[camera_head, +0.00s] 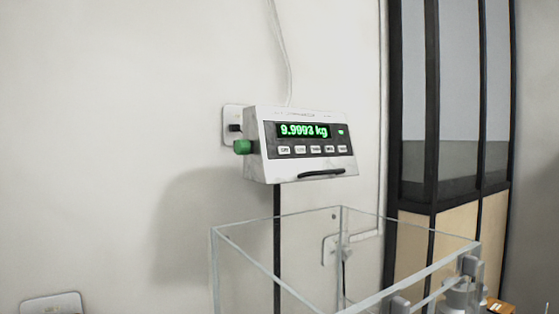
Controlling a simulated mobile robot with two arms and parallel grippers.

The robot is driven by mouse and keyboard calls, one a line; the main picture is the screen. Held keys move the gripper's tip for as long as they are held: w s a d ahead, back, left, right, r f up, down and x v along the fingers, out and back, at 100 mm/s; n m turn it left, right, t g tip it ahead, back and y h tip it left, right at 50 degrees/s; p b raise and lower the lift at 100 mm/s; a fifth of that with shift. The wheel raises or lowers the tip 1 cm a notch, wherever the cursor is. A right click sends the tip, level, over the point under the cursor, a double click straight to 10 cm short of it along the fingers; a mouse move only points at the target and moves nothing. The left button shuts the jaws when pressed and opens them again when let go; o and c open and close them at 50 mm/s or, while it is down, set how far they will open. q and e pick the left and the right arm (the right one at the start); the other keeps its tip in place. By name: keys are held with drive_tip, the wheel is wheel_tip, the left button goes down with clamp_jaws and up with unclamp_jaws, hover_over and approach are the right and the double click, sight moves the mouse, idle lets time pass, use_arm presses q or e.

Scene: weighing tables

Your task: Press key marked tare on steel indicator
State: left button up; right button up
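The steel indicator (300,143) is a light metal box mounted at the middle of the camera_head view, against the white wall on a dark post. Its green display (303,131) reads about 9.9993 kg. A row of several small white keys (315,149) runs below the display. Their labels are too small to read, so I cannot tell which one is tare. A green knob (243,147) sits on its left side and a dark handle (321,173) at its lower front.
A clear glass-walled box (228,262) with an open top stands below the indicator. Metal parts (458,293) show at its right. A dark-framed glass partition (437,100) stands at the right. Wall sockets (55,303) and a white cable (284,55) are on the wall.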

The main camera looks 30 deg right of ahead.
clamp_jaws()
drive_tip(key=shift+a, duration=0.1)
idle(1.2)
